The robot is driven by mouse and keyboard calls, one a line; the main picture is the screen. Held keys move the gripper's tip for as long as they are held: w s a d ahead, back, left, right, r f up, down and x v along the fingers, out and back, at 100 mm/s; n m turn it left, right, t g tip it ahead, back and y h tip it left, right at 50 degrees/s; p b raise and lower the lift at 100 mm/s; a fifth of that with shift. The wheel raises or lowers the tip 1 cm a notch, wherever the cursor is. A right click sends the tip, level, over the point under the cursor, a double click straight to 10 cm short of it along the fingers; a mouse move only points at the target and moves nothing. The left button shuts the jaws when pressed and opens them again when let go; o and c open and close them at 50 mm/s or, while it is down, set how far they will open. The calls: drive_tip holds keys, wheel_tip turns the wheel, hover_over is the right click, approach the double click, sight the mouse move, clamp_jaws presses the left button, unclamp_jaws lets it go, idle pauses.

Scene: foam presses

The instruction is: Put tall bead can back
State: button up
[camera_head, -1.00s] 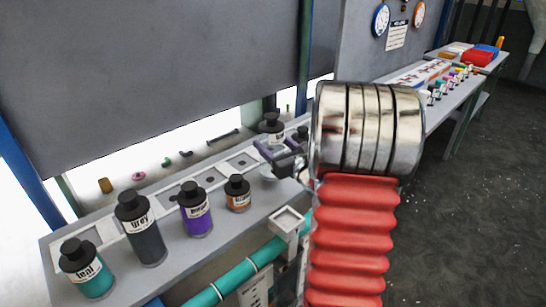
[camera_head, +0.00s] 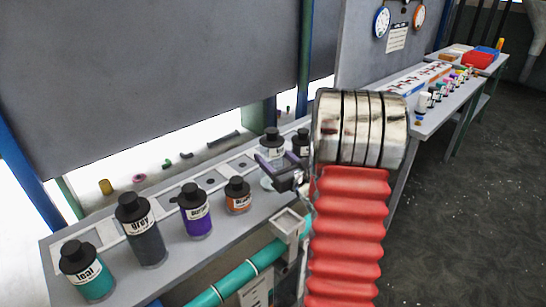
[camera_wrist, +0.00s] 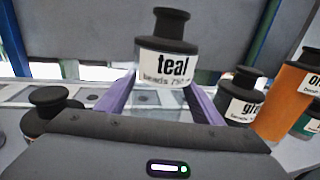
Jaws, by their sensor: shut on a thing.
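My gripper (camera_head: 278,166) is shut on a bead can with a black lid and white label (camera_head: 271,148), over the far part of the bench row.
On the bench (camera_head: 190,258) stand a teal can (camera_head: 88,275), a grey can (camera_head: 143,235), a purple can (camera_head: 196,215) and an orange can (camera_head: 238,198). A pale strip with square marked spots (camera_head: 219,175) runs behind them. A grey panel rises behind the bench.

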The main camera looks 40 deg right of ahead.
drive_tip(key=o, duration=1.9)
drive_tip(key=shift+f, duration=0.1)
drive_tip(key=shift+o, duration=0.2)
drive_tip(key=shift+s, duration=0.45)
drive_tip(key=s+a, duration=0.2)
drive_tip(key=s, duration=0.9)
